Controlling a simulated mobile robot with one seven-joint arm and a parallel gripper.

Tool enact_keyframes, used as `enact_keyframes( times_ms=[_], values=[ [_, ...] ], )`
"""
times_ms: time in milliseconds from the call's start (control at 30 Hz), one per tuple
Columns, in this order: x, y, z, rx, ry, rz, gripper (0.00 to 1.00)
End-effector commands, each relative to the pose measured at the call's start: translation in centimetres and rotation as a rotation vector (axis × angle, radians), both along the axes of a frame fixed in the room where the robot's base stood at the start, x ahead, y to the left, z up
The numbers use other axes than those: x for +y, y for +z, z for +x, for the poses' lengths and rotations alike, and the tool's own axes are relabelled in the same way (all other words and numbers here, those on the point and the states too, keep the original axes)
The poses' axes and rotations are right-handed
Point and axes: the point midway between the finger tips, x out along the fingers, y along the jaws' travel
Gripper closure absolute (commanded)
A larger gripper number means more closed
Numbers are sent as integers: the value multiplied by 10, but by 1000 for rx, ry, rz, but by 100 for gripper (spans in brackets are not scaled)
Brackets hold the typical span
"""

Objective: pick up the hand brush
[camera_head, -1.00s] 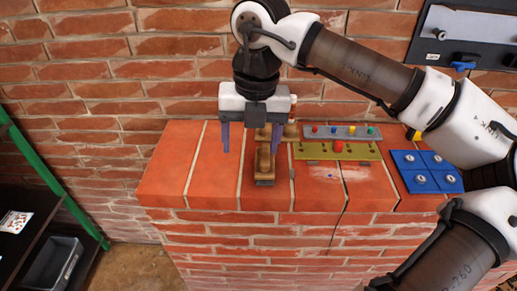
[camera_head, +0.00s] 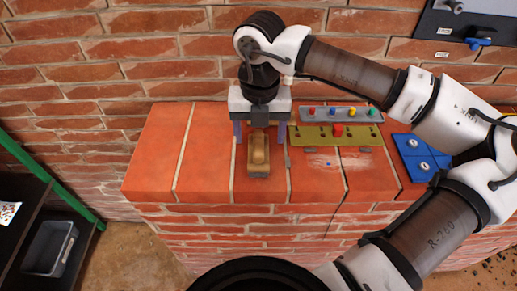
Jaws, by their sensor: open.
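The hand brush (camera_head: 259,158) is a brown wooden block with a rounded raised middle. It lies on the brick ledge, its near end toward the ledge's front edge. My gripper (camera_head: 259,142) points down at the brush's far end, with its two blue-grey fingers spread wide. One finger shows to the left of the brush and one to the right. The jaws are open and hold nothing. The far end of the brush is hidden behind the gripper body, and I cannot tell the exact height of the fingertips above the ledge.
To the right, a yellow-green panel (camera_head: 310,137) with a red button and a grey strip (camera_head: 340,114) with coloured knobs lie close by. A blue panel (camera_head: 412,150) is farther right. The ledge's left part (camera_head: 155,160) is clear. A dark shelf holds a grey bin (camera_head: 50,248).

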Motion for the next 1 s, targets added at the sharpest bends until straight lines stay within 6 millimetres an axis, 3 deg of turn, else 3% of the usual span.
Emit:
enact_keyframes(
  times_ms=[167, 400, 700, 1000],
  values=[
    [2, -14, -1, 4, 2, 3, 31],
    [3, -48, 0, 3, 1, 2, 31],
    [2, -54, 0, 0, 1, 0, 31],
    [2, -54, 0, 0, 1, 1, 70]
  ],
)
